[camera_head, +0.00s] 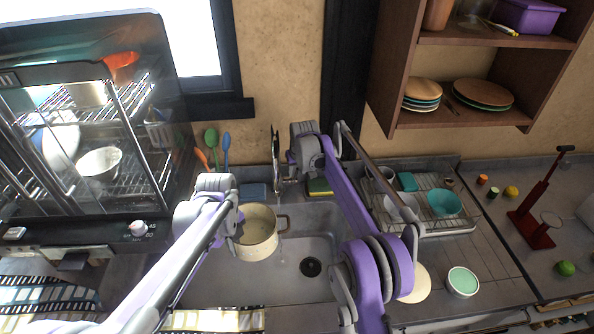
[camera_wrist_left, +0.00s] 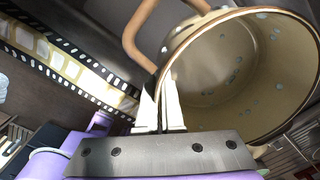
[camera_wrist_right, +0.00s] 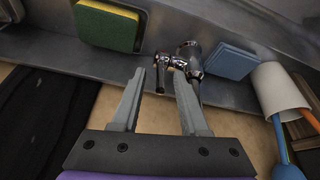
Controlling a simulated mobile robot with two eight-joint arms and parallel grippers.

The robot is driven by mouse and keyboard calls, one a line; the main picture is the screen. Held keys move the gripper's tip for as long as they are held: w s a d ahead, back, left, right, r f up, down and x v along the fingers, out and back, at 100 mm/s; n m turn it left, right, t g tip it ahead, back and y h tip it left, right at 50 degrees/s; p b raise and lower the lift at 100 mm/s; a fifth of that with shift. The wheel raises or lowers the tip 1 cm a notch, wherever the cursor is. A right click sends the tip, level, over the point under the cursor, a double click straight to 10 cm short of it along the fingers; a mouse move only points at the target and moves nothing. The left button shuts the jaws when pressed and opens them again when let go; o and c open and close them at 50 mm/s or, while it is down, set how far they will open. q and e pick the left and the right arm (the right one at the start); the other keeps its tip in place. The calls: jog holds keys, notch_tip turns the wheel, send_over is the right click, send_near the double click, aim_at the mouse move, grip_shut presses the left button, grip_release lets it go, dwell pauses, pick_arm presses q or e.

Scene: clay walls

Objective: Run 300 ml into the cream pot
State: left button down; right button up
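The cream pot (camera_head: 256,240) with a brown rim is held over the left part of the sink (camera_head: 310,225). My left gripper (camera_wrist_left: 166,100) is shut on its rim at the left side. In the left wrist view the pot's inside (camera_wrist_left: 235,75) shows pale blue specks; I cannot tell whether they are water, and no clear water level shows. The chrome faucet (camera_head: 276,160) stands behind the sink, and no stream is visible from it. My right gripper (camera_wrist_right: 166,85) is open, with the faucet's small lever (camera_wrist_right: 160,68) just beyond and between its fingertips.
A yellow-green sponge (camera_wrist_right: 108,25) and a blue sponge (camera_wrist_right: 230,60) lie beside the faucet. A utensil holder (camera_wrist_right: 278,88) stands near. A dish rack (camera_head: 430,222) with bowls is right of the sink.

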grip_shut()
dwell(1.3)
